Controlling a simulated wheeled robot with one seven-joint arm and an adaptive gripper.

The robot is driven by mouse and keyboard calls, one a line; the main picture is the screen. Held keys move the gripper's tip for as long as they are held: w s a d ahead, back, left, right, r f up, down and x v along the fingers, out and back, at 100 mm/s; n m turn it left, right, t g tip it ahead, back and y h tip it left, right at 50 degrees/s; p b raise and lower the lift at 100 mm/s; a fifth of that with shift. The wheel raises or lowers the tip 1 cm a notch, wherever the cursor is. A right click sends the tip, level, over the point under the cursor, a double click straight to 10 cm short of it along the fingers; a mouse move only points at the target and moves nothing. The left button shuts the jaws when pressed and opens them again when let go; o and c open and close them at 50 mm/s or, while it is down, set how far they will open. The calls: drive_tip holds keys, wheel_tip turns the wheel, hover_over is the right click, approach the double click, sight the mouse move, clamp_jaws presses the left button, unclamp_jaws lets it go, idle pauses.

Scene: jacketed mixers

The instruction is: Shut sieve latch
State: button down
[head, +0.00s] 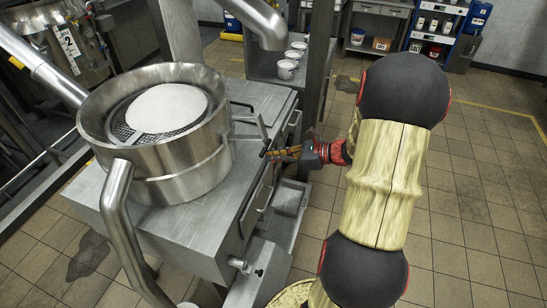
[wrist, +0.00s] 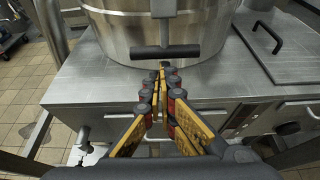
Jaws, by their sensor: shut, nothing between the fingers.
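The sieve (head: 160,130) is a round steel drum with a mesh and a pale heap of powder inside; its lower wall fills the top of the wrist view (wrist: 125,25). A dark T-shaped latch handle (wrist: 165,51) stands out from the drum's front wall in the wrist view, its bar level. In the head view the latch (head: 262,126) shows as a thin bracket at the drum's right side. My gripper (wrist: 162,68) is shut and empty. Its fingertips are just below the latch bar; I cannot tell whether they touch. In the head view my gripper (head: 267,153) points left at the drum.
The drum stands on a steel cabinet (wrist: 90,85) with drawers and handles along its front. A black lid handle (wrist: 267,37) is at the right. A steel post (head: 318,65) and a shelf with white cups (head: 287,69) stand behind. Tiled floor at the right is open.

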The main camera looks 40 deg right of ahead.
sight(266, 138)
drive_tip(key=shift+r, duration=0.15)
drive_tip(key=shift+r+g+p, duration=0.3)
drive_tip(key=shift+r+p, duration=0.1)
drive_tip(key=shift+p, duration=0.55)
